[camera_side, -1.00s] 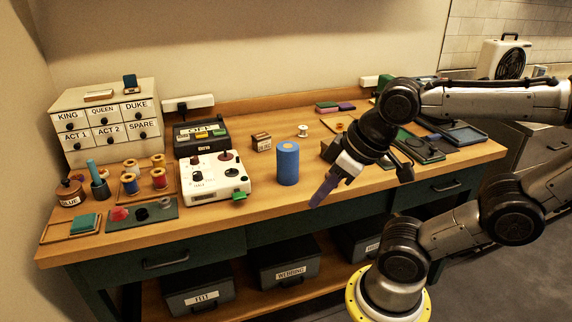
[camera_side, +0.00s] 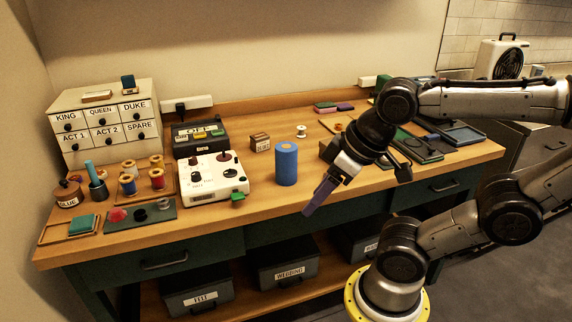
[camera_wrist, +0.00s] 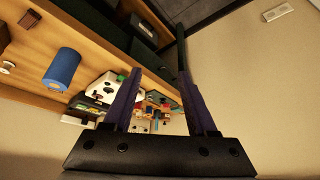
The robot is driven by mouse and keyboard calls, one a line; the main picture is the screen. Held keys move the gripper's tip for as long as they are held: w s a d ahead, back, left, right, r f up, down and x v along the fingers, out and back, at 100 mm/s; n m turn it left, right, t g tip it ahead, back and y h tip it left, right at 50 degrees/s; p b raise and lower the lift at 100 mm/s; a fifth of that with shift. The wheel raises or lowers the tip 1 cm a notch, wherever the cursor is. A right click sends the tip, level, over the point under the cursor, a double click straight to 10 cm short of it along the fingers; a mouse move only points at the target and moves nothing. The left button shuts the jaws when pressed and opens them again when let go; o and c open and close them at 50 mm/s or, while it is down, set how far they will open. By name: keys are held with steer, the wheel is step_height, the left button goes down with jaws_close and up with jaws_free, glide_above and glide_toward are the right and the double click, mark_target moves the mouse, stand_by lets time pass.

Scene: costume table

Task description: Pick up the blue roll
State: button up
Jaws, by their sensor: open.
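The blue roll (camera_side: 287,165) stands upright on the wooden table near its front edge, right of the white control box. In the wrist view the blue roll (camera_wrist: 62,68) shows at the left, outside the jaws. My gripper (camera_side: 309,211) is at the table's front edge, to the right of the roll and apart from it, with its purple fingers pointing down and to the left. In the wrist view my gripper (camera_wrist: 158,90) has its two fingers spread with nothing held between them.
The white control box (camera_side: 213,178) stands close left of the roll. A small labelled box (camera_side: 260,142) and a thread spool (camera_side: 301,131) stand behind it. Trays (camera_side: 462,133) lie at the right. The wooden tabletop (camera_side: 255,206) is bare in front of the roll.

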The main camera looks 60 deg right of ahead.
steer(key=o, duration=0.6)
